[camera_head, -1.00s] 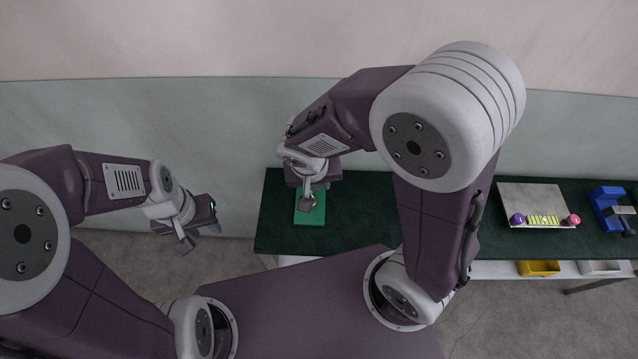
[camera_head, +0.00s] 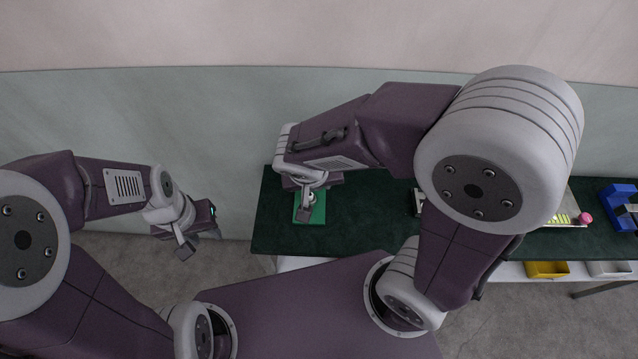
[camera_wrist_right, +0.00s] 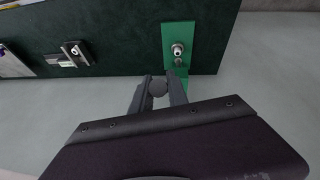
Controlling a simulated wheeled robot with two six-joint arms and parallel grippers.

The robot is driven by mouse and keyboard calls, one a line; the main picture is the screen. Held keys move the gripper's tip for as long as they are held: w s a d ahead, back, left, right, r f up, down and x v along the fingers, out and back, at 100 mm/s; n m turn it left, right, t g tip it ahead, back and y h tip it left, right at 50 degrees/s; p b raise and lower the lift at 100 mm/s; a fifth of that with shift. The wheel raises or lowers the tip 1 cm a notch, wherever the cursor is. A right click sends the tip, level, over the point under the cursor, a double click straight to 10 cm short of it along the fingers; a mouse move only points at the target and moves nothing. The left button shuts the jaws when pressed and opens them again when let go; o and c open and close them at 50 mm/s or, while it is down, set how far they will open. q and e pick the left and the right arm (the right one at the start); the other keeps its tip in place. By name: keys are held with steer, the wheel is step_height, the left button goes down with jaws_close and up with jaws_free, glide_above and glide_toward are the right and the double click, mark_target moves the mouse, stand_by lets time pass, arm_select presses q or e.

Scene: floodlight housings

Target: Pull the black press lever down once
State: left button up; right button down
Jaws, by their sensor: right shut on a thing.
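The press shows as a green base (camera_head: 318,214) on the left part of the bench. In the right wrist view its green plate (camera_wrist_right: 180,30) carries a silver round fitting. My right gripper (camera_head: 306,207) is over this base. In the right wrist view my right gripper (camera_wrist_right: 159,85) has its two fingers closed on the dark round lever knob (camera_wrist_right: 158,89), in front of the plate. The rest of the lever is mostly hidden. My left gripper (camera_head: 197,238) is open and empty, left of the bench and away from the press.
The dark green bench top (camera_head: 370,215) is clear just right of the press. Farther right are a pink ball (camera_head: 585,218), a yellow-green strip and a blue fixture (camera_head: 612,200). A yellow bin (camera_head: 547,269) sits below the bench top. My right arm hides part of the bench.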

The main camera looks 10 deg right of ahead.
steer(key=shift+s+f+t+b, duration=0.25)
steer(key=shift+f+b, duration=0.25)
steer(key=shift+b, duration=0.45)
steer(key=shift+a, duration=0.1)
steer(key=shift+r, duration=0.15)
